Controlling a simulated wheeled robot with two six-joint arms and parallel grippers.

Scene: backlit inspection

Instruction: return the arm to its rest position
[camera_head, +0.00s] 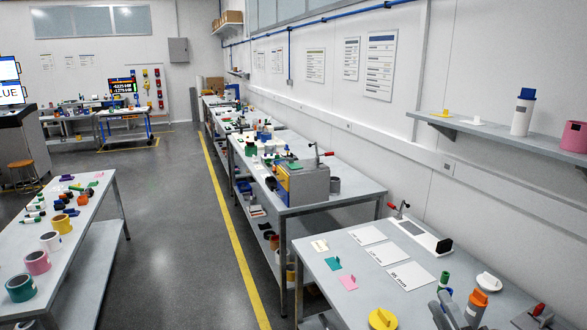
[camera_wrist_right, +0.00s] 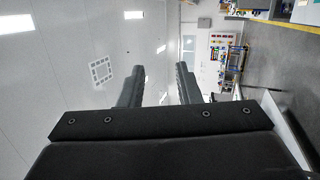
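My right gripper (camera_head: 443,302) shows at the bottom right of the head view, in front of the near right table (camera_head: 318,275). Its two grey fingers point up and stand apart. The right wrist view shows the same gripper (camera_wrist_right: 160,78) open, with an empty gap between its dark fingers. Behind the fingers are a pale ceiling or wall and part of the room, turned sideways. Most of my right arm is out of the picture. My left gripper is in neither view.
Close to my right gripper are an orange-capped bottle (camera_head: 477,304), a yellow disc-shaped piece (camera_head: 382,319) and a white round piece (camera_head: 488,282). White cards (camera_head: 410,276) lie farther back. A wall shelf (camera_head: 510,141) is above at right. A grey floor aisle (camera_head: 180,240) separates the tables.

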